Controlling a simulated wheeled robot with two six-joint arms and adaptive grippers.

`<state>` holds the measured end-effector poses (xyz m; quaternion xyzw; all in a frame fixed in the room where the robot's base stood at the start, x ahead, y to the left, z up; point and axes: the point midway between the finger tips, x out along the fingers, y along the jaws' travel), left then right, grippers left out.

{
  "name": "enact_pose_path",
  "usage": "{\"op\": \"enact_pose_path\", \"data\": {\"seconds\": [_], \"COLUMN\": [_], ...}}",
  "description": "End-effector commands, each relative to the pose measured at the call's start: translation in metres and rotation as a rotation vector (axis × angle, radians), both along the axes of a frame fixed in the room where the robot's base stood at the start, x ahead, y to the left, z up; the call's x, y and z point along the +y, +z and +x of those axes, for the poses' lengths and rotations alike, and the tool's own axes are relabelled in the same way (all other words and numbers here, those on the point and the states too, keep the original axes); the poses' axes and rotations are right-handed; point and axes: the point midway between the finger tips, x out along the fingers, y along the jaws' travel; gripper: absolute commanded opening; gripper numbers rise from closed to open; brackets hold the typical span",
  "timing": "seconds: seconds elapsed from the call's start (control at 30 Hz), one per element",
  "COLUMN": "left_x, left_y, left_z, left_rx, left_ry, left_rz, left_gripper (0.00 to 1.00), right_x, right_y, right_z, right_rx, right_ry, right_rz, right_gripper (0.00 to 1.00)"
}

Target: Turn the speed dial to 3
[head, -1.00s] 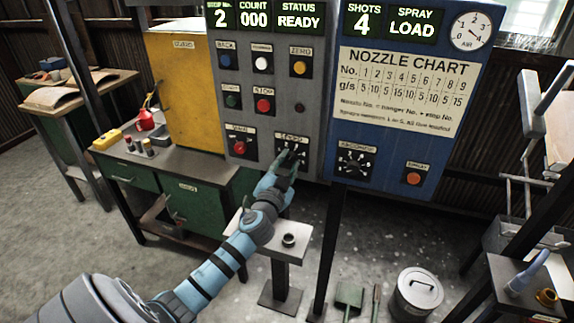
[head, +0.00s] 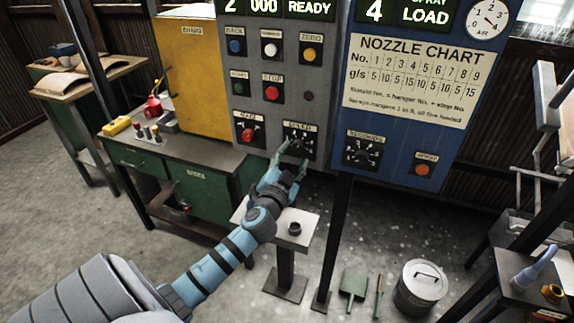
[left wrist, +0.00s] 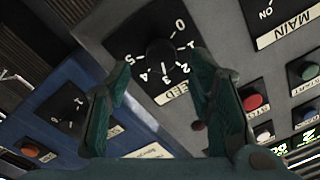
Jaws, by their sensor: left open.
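The speed dial (head: 299,142) is a black knob on a black plate marked 0 to 5, low on the grey control panel. My left gripper (head: 291,160) is open and empty, just below and in front of the dial. In the left wrist view the gripper's teal fingers (left wrist: 160,85) stand apart, one to each side of the knob's line, and appear clear of it. My right gripper is not in view.
The red main switch (head: 248,134) is left of the dial, with several push buttons above. The blue panel to the right holds the seconds dial (head: 362,154) and an orange button (head: 422,170). A small pedestal (head: 280,235) with a dark ring stands below my left gripper.

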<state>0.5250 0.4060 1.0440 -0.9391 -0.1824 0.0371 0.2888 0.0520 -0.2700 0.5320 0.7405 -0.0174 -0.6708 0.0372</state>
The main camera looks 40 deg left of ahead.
Motion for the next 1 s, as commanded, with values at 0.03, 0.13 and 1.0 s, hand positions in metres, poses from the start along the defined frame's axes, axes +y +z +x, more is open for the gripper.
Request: {"op": "enact_pose_path", "data": {"seconds": [0.03,0.13,1.0], "left_x": [-0.005,-0.016,-0.036], "left_y": [-0.002,-0.003,-0.003], "left_z": [-0.013,-0.04,-0.087], "left_rx": [0.003,0.003,0.011], "left_ry": [-0.002,-0.002,-0.006], "left_rz": [0.0,0.0,0.032], "left_gripper": [0.48,0.48,0.48], "right_x": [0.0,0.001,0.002], "right_y": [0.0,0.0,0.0], "right_z": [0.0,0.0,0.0], "right_rx": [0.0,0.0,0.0], "right_ry": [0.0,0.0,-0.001], "right_rz": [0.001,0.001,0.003], "right_gripper": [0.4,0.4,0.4]}}
